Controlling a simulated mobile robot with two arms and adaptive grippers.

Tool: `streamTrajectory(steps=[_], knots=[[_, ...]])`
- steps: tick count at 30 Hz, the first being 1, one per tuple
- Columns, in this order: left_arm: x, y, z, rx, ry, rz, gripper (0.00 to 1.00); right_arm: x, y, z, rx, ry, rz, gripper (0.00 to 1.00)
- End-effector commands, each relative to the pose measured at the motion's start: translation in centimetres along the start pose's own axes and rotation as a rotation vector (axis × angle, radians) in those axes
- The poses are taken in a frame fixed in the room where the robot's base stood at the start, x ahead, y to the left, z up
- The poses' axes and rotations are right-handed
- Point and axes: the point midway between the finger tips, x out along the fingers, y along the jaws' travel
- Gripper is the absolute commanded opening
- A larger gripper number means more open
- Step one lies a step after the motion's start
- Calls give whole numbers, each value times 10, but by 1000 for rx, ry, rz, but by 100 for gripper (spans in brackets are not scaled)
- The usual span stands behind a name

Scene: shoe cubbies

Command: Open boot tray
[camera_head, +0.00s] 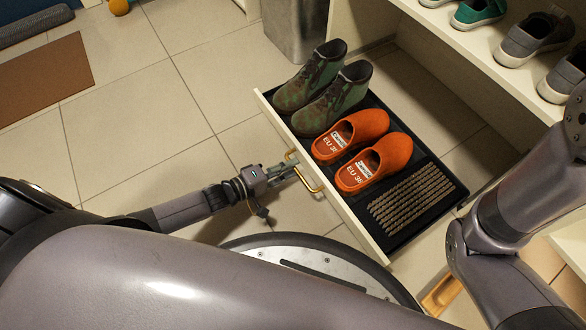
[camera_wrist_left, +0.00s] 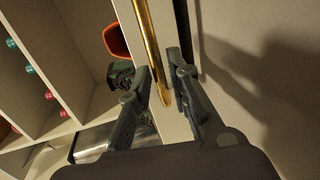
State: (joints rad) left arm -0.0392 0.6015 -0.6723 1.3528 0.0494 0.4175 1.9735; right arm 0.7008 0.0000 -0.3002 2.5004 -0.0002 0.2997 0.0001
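The boot tray (camera_head: 434,226) is a pale-fronted drawer with a dark mat inside, standing well out from the cubby unit. It holds green camouflage boots (camera_head: 331,98), orange clogs (camera_head: 373,162) and a ribbed brown patch (camera_head: 411,199). Its brass handle (camera_head: 309,180) is on the front panel. My left gripper (camera_head: 291,171) is at this handle. In the left wrist view, the handle (camera_wrist_left: 148,45) runs between the spread fingers of my left gripper (camera_wrist_left: 164,70), with a visible gap around it. My right arm shows at the right; its gripper is out of view.
Cubby shelves (camera_head: 470,38) with sneakers (camera_head: 533,36) stand at the upper right. A metal bin (camera_head: 295,25) stands behind the tray. A brown mat (camera_head: 42,78) lies at the far left. Tiled floor left of the tray is clear.

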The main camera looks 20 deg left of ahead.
Motion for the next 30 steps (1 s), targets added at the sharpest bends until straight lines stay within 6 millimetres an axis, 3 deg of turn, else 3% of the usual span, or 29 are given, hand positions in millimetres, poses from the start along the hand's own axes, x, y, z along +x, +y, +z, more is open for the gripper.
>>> streamTrajectory(steps=[4, 14, 22, 30], knots=[[13, -1, 0, 0, -1, 1, 18, -8, -2, -3, 0, 0, -1, 40], [16, 0, 0, 0, 0, -1, 18, -8, -2, -3, 0, 1, -1, 40], [15, 0, 0, 0, 0, -1, 0, -8, -2, -3, 0, 1, -1, 40], [15, 0, 0, 0, 0, -1, 0, -8, -2, -3, 0, 0, -1, 40]])
